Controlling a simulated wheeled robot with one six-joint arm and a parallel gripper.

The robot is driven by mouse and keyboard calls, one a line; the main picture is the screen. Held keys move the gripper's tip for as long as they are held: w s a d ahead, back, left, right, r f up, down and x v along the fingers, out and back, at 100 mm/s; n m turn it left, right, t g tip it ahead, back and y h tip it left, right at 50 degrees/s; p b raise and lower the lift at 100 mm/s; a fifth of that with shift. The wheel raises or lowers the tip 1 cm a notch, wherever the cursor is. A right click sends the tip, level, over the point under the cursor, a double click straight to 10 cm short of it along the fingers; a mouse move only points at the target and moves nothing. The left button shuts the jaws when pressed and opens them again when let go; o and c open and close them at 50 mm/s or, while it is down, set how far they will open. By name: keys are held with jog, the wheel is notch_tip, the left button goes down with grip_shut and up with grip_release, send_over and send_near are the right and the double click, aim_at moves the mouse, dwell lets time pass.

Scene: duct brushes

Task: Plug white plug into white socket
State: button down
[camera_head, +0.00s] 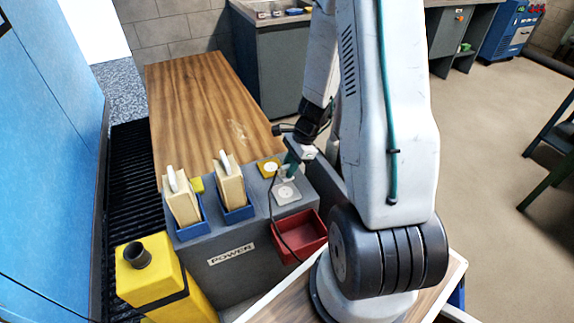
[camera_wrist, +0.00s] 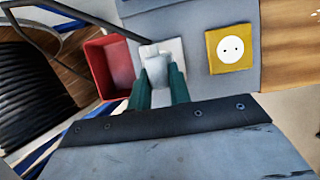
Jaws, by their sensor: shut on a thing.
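My gripper (camera_head: 291,165) is above the right part of the grey power box. Its teal fingers (camera_wrist: 159,82) are shut on the white plug (camera_wrist: 155,64), one on each side. The plug is partly hidden by the fingers in the head view. The white socket (camera_head: 288,193) is a pale square plate on top of the box, just in front of the plug in the head view. In the wrist view, the socket plate (camera_wrist: 176,48) shows behind the plug, which covers much of it. I cannot tell whether the plug touches the socket.
A yellow socket (camera_head: 268,168) sits beside the white one. A red bin (camera_head: 299,236) is fixed to the box's front. Two cream brushes (camera_head: 183,200) (camera_head: 230,184) stand in blue holders on the left. A black cable (camera_head: 271,215) hangs past the bin. A wooden bench lies behind.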

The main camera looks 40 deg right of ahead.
jog(key=shift+f, duration=2.9)
jog(key=shift+a, duration=0.15)
jog(key=shift+f, duration=0.6)
jog(key=c, duration=1.2)
grip_release()
jog(key=shift+r, duration=0.15)
